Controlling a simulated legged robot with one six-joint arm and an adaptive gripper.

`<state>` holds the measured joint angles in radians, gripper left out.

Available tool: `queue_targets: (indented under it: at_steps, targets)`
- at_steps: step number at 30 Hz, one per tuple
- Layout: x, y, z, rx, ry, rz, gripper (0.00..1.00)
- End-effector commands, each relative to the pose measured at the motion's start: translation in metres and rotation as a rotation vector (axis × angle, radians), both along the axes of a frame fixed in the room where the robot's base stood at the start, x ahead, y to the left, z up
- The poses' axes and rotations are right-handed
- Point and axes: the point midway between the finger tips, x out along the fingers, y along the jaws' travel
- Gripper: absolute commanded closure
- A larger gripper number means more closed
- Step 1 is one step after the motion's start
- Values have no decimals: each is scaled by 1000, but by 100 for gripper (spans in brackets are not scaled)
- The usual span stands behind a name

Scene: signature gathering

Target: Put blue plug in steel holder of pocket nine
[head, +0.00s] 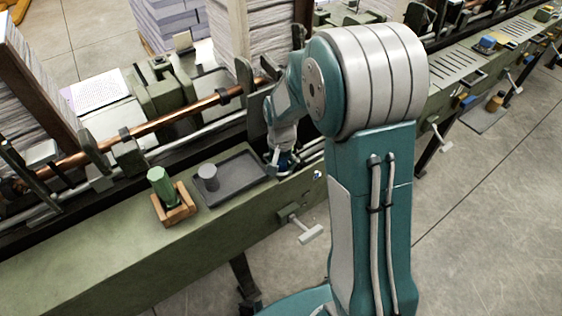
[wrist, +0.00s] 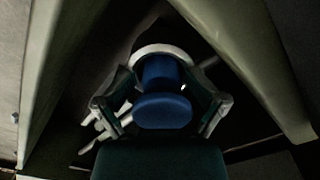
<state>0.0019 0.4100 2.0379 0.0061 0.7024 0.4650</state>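The blue plug (wrist: 163,108) is in the middle of the wrist view, its wide round head towards the camera and a narrower part behind it. My gripper (wrist: 162,82) has one finger on each side, closing in on the narrower part; it looks shut on the plug. A pale ring (wrist: 165,50) shows around the far end of the plug. I cannot tell if it is the steel holder, or if the plug is inside it. In the head view my gripper (head: 283,158) reaches down past the green bench's back edge, with a little blue at its tip.
A dark tray (head: 235,180) with a grey cylinder (head: 208,177) lies on the green bench (head: 95,258). Beside it a green cylinder (head: 162,186) stands in a wooden holder (head: 177,207). A copper-coloured bar (head: 190,111) runs behind. Green walls (wrist: 255,50) flank my gripper closely.

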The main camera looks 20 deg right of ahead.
Motion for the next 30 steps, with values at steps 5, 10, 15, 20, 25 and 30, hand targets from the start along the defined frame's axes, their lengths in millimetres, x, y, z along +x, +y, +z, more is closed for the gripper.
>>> queue_targets:
  at_steps: [5, 10, 15, 20, 25, 30]
  targets:
    - [1, 0, 2, 0, -4, 0, 16]
    - [2, 0, 14, -1, -10, 0, 16]
    - [3, 0, 47, 0, -13, 0, 16]
    - [3, 0, 81, -1, -13, 0, 16]
    - [3, -1, 113, -1, -12, 0, 16]
    - [3, -1, 132, -1, -10, 0, 16]
